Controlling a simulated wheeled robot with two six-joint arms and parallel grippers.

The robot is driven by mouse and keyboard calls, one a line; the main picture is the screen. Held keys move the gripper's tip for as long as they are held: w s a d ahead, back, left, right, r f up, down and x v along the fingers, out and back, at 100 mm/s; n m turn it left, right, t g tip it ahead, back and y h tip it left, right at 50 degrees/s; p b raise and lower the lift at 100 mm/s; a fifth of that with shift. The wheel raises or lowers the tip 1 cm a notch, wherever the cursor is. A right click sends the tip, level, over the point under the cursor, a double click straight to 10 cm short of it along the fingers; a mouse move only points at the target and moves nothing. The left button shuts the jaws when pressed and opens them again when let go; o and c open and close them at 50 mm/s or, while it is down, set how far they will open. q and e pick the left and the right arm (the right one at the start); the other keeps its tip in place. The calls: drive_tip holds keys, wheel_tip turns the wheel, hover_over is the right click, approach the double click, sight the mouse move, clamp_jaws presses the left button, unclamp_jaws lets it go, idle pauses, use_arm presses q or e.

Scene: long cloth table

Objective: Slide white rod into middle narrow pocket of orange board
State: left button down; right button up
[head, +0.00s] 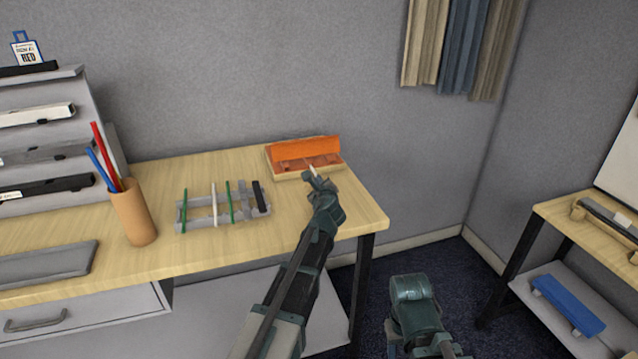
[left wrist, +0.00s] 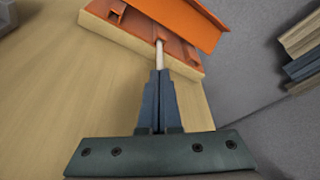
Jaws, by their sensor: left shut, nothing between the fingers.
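The orange board (head: 305,150) lies at the back right of the table, on a pale wooden base with pockets along its front. In the left wrist view, a white rod (left wrist: 160,52) has its far end at the middle of the orange board (left wrist: 185,20). Its near end points toward my left gripper (left wrist: 160,74). My left gripper (head: 312,175) is shut with nothing between its fingers, its tips in line with the rod's near end. Whether the tips touch the rod is unclear. How deep the rod sits in the pocket is hidden.
A grey rack (head: 222,212) holds green rods, another white rod (head: 214,204) and a black piece (head: 260,197). A cup (head: 134,212) with red and blue sticks stands to its left. Bare table lies between rack and board; the table's right edge is close by.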

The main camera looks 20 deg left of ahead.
sight(315, 174)
use_arm(q)
drive_tip(key=shift+w+a, duration=0.55)
drive_tip(key=shift+w, duration=0.3)
drive_tip(key=shift+w+a, duration=0.6)
drive_tip(key=shift+w, duration=0.2)
drive_tip(key=shift+w+a, duration=0.55)
drive_tip(key=shift+w, duration=0.3)
idle(0.7)
drive_tip(key=shift+s, duration=0.1)
drive_tip(key=shift+s+d, duration=0.85)
drive_tip(key=shift+s, duration=0.3)
drive_tip(key=p+v, duration=0.3)
drive_tip(key=v, duration=1.1)
drive_tip(key=shift+w, duration=0.1)
